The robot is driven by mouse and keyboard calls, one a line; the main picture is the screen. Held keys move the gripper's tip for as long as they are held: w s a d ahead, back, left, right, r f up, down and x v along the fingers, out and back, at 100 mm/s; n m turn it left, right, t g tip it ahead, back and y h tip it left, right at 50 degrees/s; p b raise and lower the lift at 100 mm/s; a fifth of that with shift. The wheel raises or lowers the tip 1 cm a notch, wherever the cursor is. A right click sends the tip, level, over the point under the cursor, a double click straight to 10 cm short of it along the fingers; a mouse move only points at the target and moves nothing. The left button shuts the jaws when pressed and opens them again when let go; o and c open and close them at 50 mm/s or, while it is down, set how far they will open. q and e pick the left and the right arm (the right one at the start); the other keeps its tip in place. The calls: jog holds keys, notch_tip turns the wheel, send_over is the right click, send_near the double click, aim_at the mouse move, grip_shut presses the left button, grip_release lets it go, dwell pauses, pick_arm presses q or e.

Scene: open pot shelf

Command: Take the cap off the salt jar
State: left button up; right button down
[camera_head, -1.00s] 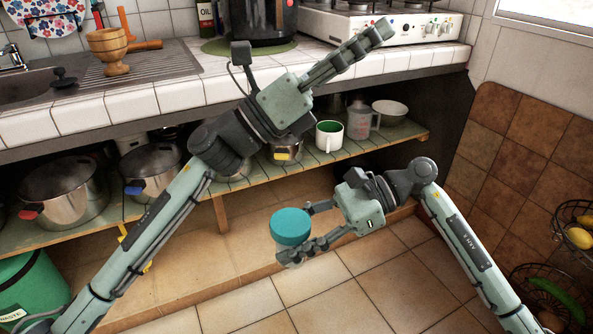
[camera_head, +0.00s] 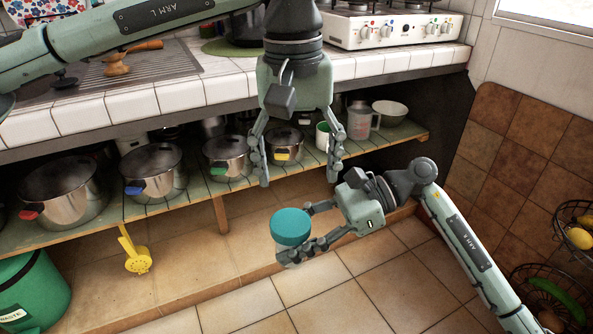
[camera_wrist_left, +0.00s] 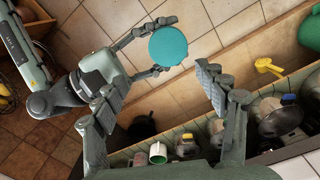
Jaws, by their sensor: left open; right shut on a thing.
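The salt jar (camera_head: 290,254) has a clear body, mostly hidden by fingers, and a wide teal cap (camera_head: 291,226) on top. My right gripper (camera_head: 300,232) is shut on the jar's body and holds it upright above the floor. My left gripper (camera_head: 298,181) is open and empty, fingers pointing down, above and behind the jar in the head view. In the left wrist view the cap (camera_wrist_left: 168,46) is seen from above, beyond the open left fingertips (camera_wrist_left: 206,80) and apart from them.
An open shelf (camera_head: 250,188) under the tiled counter (camera_head: 130,103) holds several pots, a green-white mug (camera_head: 322,136), a measuring jug (camera_head: 360,121) and a bowl (camera_head: 390,112). A yellow ladle (camera_head: 137,260) hangs below its edge. Wire fruit baskets (camera_head: 560,285) stand at right. The floor in front is free.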

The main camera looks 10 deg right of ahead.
aim_at(296, 219)
pick_arm(q)
jog(key=shift+s+a+f, duration=0.15)
jog(key=shift+f, duration=4.25)
jog(key=shift+s+d, duration=0.1)
jog(key=shift+d, duration=0.1)
jog(key=c, duration=1.2)
jog(key=n, duration=0.6)
jog(key=shift+n, duration=0.3)
jog(key=o, duration=1.2)
jog(key=shift+c, duration=0.2)
jog(key=shift+o, duration=0.6)
jog(key=shift+w+a, duration=0.15)
jog(key=shift+w, duration=0.05)
